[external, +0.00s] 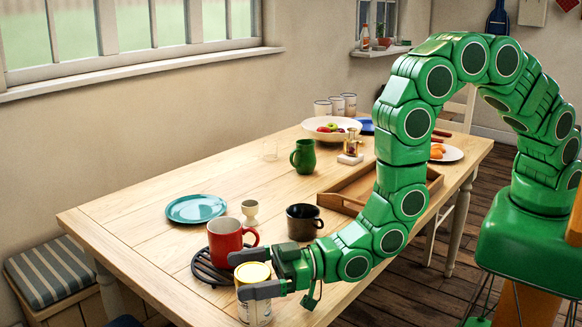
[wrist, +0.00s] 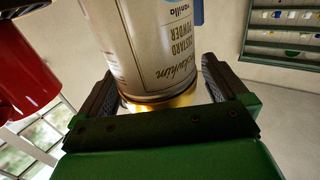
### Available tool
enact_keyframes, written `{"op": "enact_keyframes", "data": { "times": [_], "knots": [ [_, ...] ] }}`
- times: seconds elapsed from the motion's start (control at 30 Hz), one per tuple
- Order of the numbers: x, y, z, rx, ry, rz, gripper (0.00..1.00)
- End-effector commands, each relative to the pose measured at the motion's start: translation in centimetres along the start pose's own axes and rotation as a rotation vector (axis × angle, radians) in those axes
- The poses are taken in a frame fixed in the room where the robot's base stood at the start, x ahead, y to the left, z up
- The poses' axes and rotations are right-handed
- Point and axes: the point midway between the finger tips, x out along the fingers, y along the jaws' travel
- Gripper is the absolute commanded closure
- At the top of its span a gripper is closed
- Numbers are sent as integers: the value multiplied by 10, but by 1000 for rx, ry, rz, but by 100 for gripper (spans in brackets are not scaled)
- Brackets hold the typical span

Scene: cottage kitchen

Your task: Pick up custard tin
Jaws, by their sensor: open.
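The custard tin (external: 254,292) is a cream cylinder with a yellow top, standing upright near the table's front edge. In the wrist view the tin (wrist: 152,45) shows the words "custard powder" and appears upside down. My gripper (external: 247,272) is open, with one finger on each side of the tin near its top. In the wrist view the two fingers (wrist: 155,92) flank the tin's yellow-rimmed end. I cannot tell whether either finger touches it.
A red mug (external: 226,242) stands on a dark trivet (external: 203,268) close behind the tin. A dark mug (external: 303,222), an egg cup (external: 250,212) and a teal plate (external: 196,208) are farther back. A wooden tray (external: 340,198) lies behind my arm.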

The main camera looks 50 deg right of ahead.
Motion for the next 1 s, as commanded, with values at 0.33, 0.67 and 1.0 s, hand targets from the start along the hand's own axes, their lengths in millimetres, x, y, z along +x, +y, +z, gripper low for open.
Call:
{"op": "enact_keyframes", "data": {
  "times": [0.33,0.67,1.0],
  "knots": [
    [10,0,0,0,-1,0,0],
    [10,0,0,0,-1,0,46],
    [10,0,0,0,-2,0,63]
  ]
}}
